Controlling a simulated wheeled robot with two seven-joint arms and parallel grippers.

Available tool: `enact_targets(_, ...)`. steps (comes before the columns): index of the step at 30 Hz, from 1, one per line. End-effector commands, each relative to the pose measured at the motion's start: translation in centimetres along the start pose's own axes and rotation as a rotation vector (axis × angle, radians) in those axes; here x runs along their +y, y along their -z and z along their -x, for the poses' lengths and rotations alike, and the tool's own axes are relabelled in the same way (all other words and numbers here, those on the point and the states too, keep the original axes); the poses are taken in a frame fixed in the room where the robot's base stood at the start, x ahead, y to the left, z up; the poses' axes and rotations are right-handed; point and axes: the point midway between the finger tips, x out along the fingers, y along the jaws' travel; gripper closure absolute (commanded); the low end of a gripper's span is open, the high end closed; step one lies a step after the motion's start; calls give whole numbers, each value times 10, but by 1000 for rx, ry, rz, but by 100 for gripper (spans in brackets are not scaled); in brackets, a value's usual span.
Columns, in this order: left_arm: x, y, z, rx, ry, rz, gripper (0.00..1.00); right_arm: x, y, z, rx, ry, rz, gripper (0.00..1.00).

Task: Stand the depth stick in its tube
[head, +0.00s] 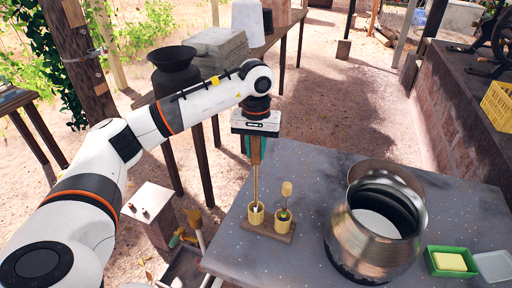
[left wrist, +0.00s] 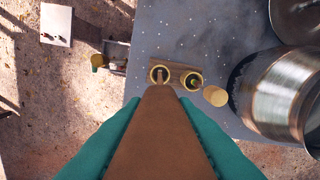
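My left gripper (head: 256,148) points down above the left tube. Its teal fingers (left wrist: 97,143) are shut on the depth stick, whose wide brown flat upper part (left wrist: 160,135) fills the space between them. The stick's thin pale shaft (head: 255,183) runs down, near upright, to the mouth of the left wooden tube (head: 256,214). Its lower end appears to be inside that tube; how deep is hidden. The left tube also shows in the left wrist view (left wrist: 152,80), partly behind the stick. My right gripper is not in view.
The right tube (head: 284,222) on the same wooden base (head: 268,231) holds another stick with a round knob (head: 287,188). A shiny metal pot (head: 352,238) stands to the right. A green dish (head: 436,270) with a yellow block sits at the table's right.

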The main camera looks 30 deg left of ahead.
Motion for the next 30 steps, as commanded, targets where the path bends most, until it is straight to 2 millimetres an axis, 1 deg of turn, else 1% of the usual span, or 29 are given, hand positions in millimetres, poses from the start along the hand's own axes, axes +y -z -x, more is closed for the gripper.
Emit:
enact_targets(1,0,0,1,-1,0,0,69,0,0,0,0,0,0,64)
enact_targets(4,0,0,1,-1,0,0,53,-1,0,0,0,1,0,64)
enact_targets(5,0,0,1,-1,0,0,50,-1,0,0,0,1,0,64)
enact_targets(13,0,0,1,-1,0,0,50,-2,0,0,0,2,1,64)
enact_targets(17,0,-1,10,-3,2,1,50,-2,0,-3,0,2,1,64)
enact_targets(20,0,-1,26,-5,3,1,50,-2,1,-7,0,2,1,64)
enact_targets(25,-1,-1,65,-6,5,-1,50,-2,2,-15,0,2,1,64)
enact_targets(27,0,-1,82,-6,2,0,50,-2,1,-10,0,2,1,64)
enact_targets(30,0,-1,100,-5,2,1,50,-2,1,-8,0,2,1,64)
